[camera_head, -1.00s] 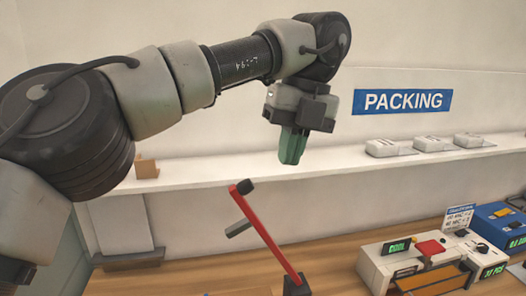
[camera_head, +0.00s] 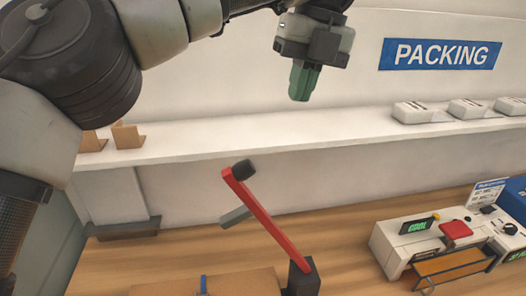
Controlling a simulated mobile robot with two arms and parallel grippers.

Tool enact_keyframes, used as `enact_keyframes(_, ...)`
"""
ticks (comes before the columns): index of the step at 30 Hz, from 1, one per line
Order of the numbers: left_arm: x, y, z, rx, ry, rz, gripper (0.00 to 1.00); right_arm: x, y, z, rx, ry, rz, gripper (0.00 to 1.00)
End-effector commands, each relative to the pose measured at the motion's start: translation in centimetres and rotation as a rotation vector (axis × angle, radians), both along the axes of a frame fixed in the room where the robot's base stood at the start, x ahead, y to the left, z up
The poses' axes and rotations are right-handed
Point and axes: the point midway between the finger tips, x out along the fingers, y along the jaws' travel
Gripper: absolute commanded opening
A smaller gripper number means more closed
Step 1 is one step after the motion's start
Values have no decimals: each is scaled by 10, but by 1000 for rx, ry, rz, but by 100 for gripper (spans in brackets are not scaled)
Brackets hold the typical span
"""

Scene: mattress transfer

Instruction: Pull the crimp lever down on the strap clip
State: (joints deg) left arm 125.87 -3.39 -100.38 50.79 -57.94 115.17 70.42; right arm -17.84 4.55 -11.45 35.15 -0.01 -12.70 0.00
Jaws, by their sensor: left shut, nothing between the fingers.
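The crimp lever (camera_head: 265,215) is a red bar with a black knob at its upper end. It stands raised, leaning to the upper left from a dark base block (camera_head: 301,279) at the bottom of the view. A short grey bar (camera_head: 235,215) sticks out beside it to the left. My left gripper (camera_head: 301,97) has green fingers, pressed together and pointing down. It is above and to the right of the knob in the picture, apart from the lever and empty. The strap clip itself is not clearly seen. My right gripper is out of view.
A brown box (camera_head: 215,287) with a small blue piece (camera_head: 203,284) lies at the bottom edge. A white machine (camera_head: 400,247) with a display stands at right. A white shelf (camera_head: 260,137) on the back wall holds white packs and cardboard pieces. The wooden table between is clear.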

Motion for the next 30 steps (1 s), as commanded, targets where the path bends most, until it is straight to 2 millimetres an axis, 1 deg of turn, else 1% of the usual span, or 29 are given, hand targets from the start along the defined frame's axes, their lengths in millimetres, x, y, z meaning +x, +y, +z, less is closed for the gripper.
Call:
enact_keyframes(1,0,1,-8,-1,5,-1,0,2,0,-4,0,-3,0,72)
enact_keyframes(4,-1,5,-25,-2,6,-3,0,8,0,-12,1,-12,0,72)
enact_keyframes(8,-3,10,-51,-2,7,-4,0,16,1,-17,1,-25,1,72)
enact_keyframes(15,-7,21,-99,-3,6,-3,0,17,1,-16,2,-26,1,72)
enact_keyframes(17,-9,30,-95,-1,0,0,0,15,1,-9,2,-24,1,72)
enact_keyframes(22,-15,47,-103,-1,0,1,0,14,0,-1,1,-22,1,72)
enact_keyframes(26,-18,53,-107,-1,0,0,0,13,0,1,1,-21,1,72)
enact_keyframes(30,-19,55,-109,-1,0,-1,0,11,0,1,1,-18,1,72)
